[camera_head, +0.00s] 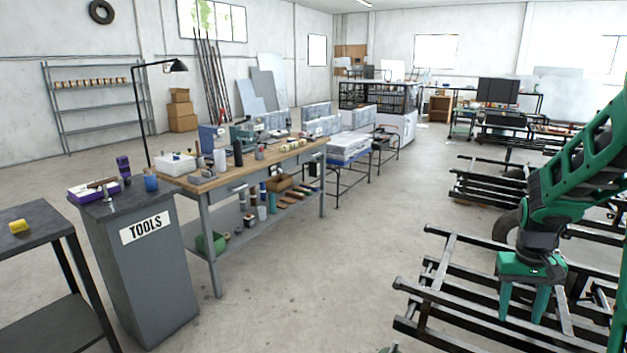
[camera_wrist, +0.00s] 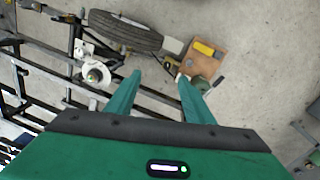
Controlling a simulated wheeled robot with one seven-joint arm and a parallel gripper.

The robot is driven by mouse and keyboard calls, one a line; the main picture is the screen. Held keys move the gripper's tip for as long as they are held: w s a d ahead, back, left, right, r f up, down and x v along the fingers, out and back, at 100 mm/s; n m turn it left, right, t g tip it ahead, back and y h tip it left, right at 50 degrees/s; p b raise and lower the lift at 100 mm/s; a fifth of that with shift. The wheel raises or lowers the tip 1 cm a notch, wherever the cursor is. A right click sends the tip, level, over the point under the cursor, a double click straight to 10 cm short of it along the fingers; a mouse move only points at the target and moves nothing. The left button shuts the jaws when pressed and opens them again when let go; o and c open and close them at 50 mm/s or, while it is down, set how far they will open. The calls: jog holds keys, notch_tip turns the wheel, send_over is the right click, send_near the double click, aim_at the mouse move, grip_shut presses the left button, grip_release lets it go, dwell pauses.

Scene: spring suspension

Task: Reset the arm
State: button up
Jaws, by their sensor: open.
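My gripper (camera_head: 524,300) is at the right side of the head view, at the end of my green arm. It points down over a black metal frame (camera_head: 440,312). In the wrist view my gripper (camera_wrist: 158,78) shows two green fingers spread apart, with nothing between them. Below the fingers in the wrist view are dark frame bars (camera_wrist: 150,92), a tyre (camera_wrist: 125,30) and a pale round hub part (camera_wrist: 95,73).
A wooden workbench (camera_head: 222,180) with bottles and tools stands left of centre. A grey TOOLS cabinet (camera_head: 150,270) and a dark table (camera_head: 45,225) are at the left. More black frames (camera_head: 480,180) stand at the right. The middle floor is clear.

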jog(key=s+a+r, duration=0.2)
jog(key=s+r, duration=0.1)
jog(key=s, duration=0.5)
jog(key=s+a+r+m+y, duration=0.1)
jog(key=s+a+r, duration=0.2)
jog(key=s, duration=0.5)
jog(key=s+a+r+m, duration=0.1)
jog(key=s+a+r, duration=0.2)
jog(key=s, duration=0.5)
jog(key=shift+s+a+r, duration=0.2)
jog(key=shift+s+r, duration=0.1)
jog(key=shift+w+f, duration=0.25)
jog(key=shift+w, duration=0.35)
